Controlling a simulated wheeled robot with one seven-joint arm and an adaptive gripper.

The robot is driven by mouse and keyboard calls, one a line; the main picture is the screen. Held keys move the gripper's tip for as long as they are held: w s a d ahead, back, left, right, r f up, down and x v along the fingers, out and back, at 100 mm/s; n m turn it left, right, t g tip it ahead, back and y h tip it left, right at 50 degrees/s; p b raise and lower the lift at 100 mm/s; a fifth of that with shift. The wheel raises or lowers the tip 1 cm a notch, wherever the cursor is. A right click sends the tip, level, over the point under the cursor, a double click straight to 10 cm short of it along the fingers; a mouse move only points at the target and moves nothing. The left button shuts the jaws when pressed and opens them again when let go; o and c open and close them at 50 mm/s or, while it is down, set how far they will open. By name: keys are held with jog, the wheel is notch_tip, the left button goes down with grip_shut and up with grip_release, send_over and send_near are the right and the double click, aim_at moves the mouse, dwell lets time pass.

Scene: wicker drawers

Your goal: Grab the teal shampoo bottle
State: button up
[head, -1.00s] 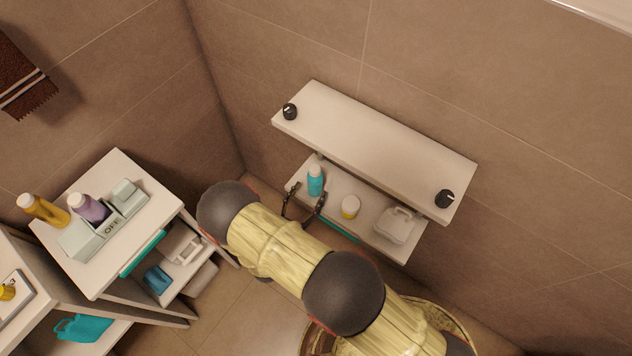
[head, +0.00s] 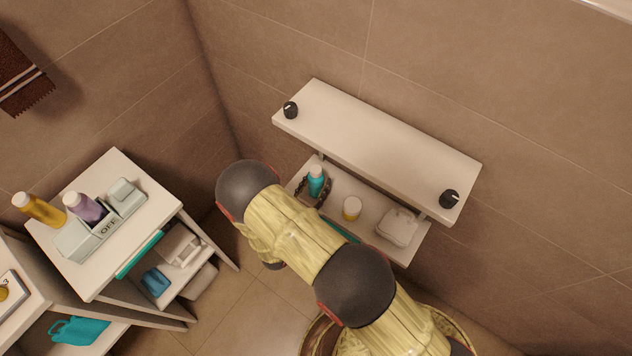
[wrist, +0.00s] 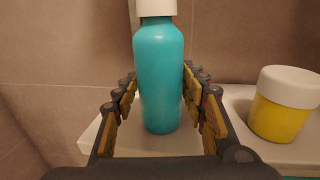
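The teal shampoo bottle (head: 316,183) stands upright on the lower wall shelf (head: 341,184), near its left end, and has a white cap. In the wrist view the bottle (wrist: 159,80) stands between the two fingers of my gripper (wrist: 160,100). The fingers are open on either side of it, with a visible gap at the left and only a slim gap or none at the right. In the head view my gripper (head: 313,193) is around the bottle's lower part, partly hidden by my arm.
A yellow jar with a white lid (head: 351,208) stands to the right of the bottle, with a white container (head: 397,227) farther right. An upper shelf board (head: 375,146) overhangs behind. A white cabinet (head: 113,165) with bottles stands at the left.

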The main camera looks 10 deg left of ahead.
jog(key=c, duration=0.9)
jog(key=shift+r, duration=0.15)
